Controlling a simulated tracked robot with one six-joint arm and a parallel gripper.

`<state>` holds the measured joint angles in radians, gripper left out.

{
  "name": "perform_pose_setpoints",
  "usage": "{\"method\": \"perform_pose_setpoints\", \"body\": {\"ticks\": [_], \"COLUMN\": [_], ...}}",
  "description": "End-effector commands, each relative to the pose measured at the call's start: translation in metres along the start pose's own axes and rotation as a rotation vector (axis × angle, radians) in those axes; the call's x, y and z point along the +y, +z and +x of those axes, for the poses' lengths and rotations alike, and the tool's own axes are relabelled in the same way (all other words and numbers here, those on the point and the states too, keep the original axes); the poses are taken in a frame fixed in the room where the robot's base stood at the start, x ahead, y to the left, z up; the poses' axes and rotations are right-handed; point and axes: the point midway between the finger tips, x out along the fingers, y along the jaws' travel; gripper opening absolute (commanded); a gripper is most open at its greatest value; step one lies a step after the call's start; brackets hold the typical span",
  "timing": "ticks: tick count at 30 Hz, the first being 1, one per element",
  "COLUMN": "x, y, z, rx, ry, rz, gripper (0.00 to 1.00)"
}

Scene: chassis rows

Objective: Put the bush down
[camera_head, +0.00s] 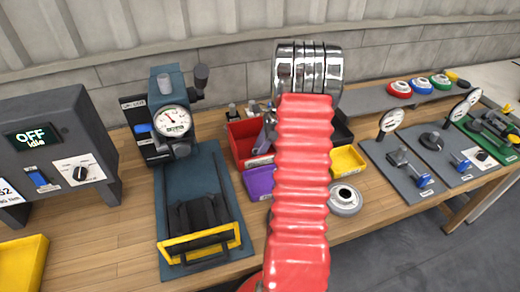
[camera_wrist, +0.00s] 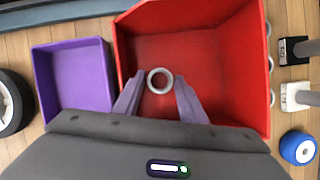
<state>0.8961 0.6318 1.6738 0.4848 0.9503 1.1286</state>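The bush, a small grey ring (camera_wrist: 160,80), shows between my fingertips in the wrist view, over the floor of the red bin (camera_wrist: 235,60). My gripper (camera_wrist: 160,82) is open, with a narrow gap between each finger and the ring. I cannot tell for sure whether the ring rests on the bin floor. In the head view the red bin (camera_head: 242,132) is partly covered by my red-sleeved arm, a grey part of my gripper (camera_head: 266,136) shows over it, and the bush is hidden.
A purple bin (camera_head: 260,182) stands in front of the red one, a yellow bin (camera_head: 347,160) to the right. A press with a dial gauge (camera_head: 173,122) stands left. A round grey part (camera_head: 345,198) lies near the bench's front edge. Gauge plates (camera_head: 400,165) stand right.

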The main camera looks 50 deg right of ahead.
Motion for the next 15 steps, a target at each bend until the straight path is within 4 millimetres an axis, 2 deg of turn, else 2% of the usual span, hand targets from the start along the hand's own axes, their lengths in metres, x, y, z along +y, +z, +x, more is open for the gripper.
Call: {"method": "perform_pose_setpoints", "body": {"ticks": [8, 15], "x": [-0.001, -0.001], "y": [0.001, 0.001], "z": [-0.013, -0.050], "rx": [0.001, 0.001], "ry": [-0.003, -0.005], "rz": [-0.001, -0.001], "gripper": [0.38, 0.38]}}
